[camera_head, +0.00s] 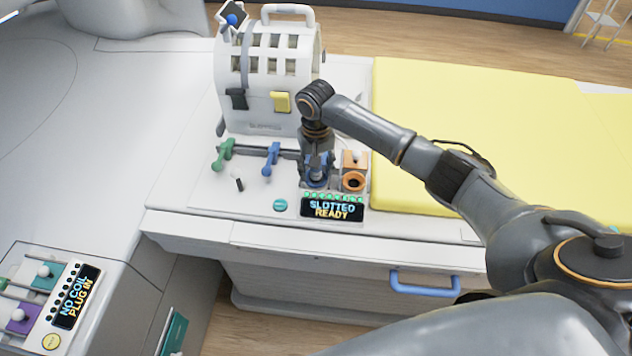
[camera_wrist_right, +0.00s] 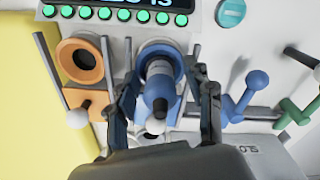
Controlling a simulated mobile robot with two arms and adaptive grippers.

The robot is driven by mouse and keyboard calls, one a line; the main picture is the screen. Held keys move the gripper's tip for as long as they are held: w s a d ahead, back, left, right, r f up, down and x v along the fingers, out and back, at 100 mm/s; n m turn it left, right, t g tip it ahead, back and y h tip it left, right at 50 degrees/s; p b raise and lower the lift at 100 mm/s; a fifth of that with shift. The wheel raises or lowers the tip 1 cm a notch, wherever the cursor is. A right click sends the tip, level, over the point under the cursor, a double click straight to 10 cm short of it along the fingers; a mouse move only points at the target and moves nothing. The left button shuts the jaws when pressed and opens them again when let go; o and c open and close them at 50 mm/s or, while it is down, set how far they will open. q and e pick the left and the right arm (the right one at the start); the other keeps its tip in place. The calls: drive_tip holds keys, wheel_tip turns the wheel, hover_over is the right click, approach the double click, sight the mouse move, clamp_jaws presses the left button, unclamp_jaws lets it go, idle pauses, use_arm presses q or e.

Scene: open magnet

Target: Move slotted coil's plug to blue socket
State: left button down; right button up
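The slotted coil (camera_head: 290,82) is a white cage with slots and a top handle, standing at the back of the white deck. Its blue plug (camera_wrist_right: 158,90) sits upright in the ring of the blue socket (camera_wrist_right: 142,62) in the wrist view. In the head view the blue socket (camera_head: 317,183) is largely hidden by my gripper. My right gripper (camera_wrist_right: 167,84) is down over the plug, one finger on each side, with visible gaps between fingers and plug. It also shows in the head view (camera_head: 317,172). My left gripper is not in view.
An orange socket (camera_head: 354,181) stands just right of the blue one. A display (camera_head: 332,208) in front reads "SLOTTED READY". Blue (camera_head: 271,158) and green (camera_head: 223,153) levers stand left. A yellow pad (camera_head: 470,120) lies right. A lower-left panel (camera_head: 76,297) reads "NO COIL PLUG IN".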

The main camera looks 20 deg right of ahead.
drive_tip(key=shift+r, duration=0.15)
wheel_tip(320, 180, up, 12)
drive_tip(key=shift+f, duration=0.15)
idle(0.3)
idle(0.4)
